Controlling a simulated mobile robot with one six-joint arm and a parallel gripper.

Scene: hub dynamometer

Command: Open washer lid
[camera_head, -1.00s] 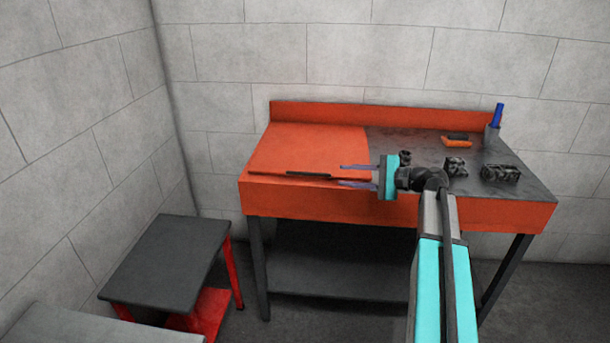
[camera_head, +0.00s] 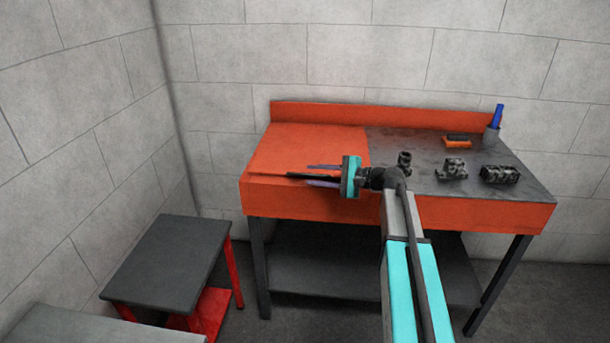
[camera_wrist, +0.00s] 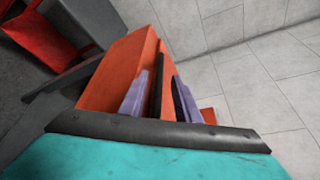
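The washer (camera_head: 400,211) is an orange bench-like unit on dark legs. Its orange lid (camera_head: 310,147) lies flat and closed on the left half of the top. A thin dark handle bar (camera_head: 297,176) runs along the lid's front edge. My gripper (camera_head: 316,175) reaches in from the right at that edge, its two purple fingers apart. In the wrist view my gripper (camera_wrist: 162,88) has a finger on each side of the dark bar (camera_wrist: 157,80), with gaps visible; I cannot tell whether either finger touches it.
On the washer's dark right half stand several dark metal parts, such as a block (camera_head: 499,174) and a bracket (camera_head: 452,168). An orange-and-black brush-like item (camera_head: 457,141) and a blue-handled tool (camera_head: 497,116) are behind. A dark-topped red stand (camera_head: 168,262) is at left.

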